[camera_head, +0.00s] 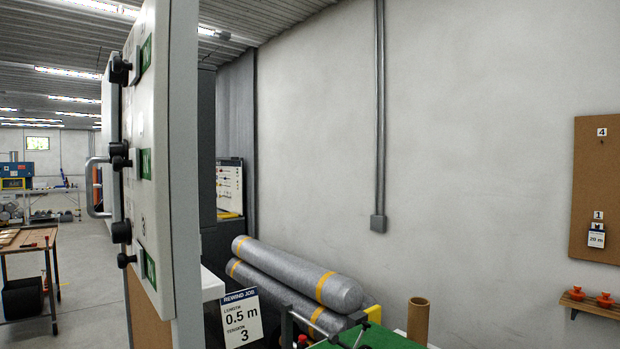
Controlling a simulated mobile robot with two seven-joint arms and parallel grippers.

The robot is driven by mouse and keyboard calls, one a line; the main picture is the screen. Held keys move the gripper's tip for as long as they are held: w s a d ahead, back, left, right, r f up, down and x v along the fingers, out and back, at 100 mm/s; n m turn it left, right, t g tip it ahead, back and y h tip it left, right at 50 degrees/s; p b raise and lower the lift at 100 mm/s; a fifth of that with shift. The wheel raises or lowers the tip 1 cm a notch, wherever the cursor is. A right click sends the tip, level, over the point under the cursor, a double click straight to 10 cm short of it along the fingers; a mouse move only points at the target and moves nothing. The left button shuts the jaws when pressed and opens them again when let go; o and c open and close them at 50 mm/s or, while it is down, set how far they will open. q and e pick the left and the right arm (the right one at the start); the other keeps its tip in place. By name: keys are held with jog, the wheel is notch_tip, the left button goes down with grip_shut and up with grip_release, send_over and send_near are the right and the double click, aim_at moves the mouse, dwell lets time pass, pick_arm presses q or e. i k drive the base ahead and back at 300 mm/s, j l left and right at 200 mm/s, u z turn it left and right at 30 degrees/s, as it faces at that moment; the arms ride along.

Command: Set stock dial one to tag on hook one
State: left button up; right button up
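A pale panel (180,150) stands close on the left, seen almost edge-on. Black knobs (120,70) stick out from its face in several places, beside green windows (146,163) too oblique to read. A "3" shows near the lowest window; which knob is dial one I cannot tell for sure. On the right wall, a brown board (590,160) carries number labels 4 and 1. Under label 1 (598,215) hangs a white tag (596,239) with a dark top, which appears to read 20 m. Neither of my grippers is in view.
A sign (242,318) reads rewind job, length 0.5 m, tension 3. Grey rolls with yellow bands (300,275) lie behind it, near a brown tube (418,320) and a green surface (385,338). A wooden shelf (590,305) holds orange items. A bench (28,240) stands far left.

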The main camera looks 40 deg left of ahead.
aim_at(121, 79)
jog(key=k+j+u, duration=0.1)
jog(key=u, duration=0.25)
jog(key=k+j+u, duration=0.15)
jog(key=u, duration=0.15)
jog(key=l+u, duration=0.1)
jog(key=u, duration=0.4)
jog(key=i+l+u, duration=0.1)
jog(key=u, duration=0.4)
jog(key=l+u, duration=0.2)
jog(key=u, duration=0.25)
jog(key=j+u, duration=0.2)
jog(key=j, duration=0.35)
jog(key=i+j+u, duration=0.15)
jog(key=j, duration=0.4)
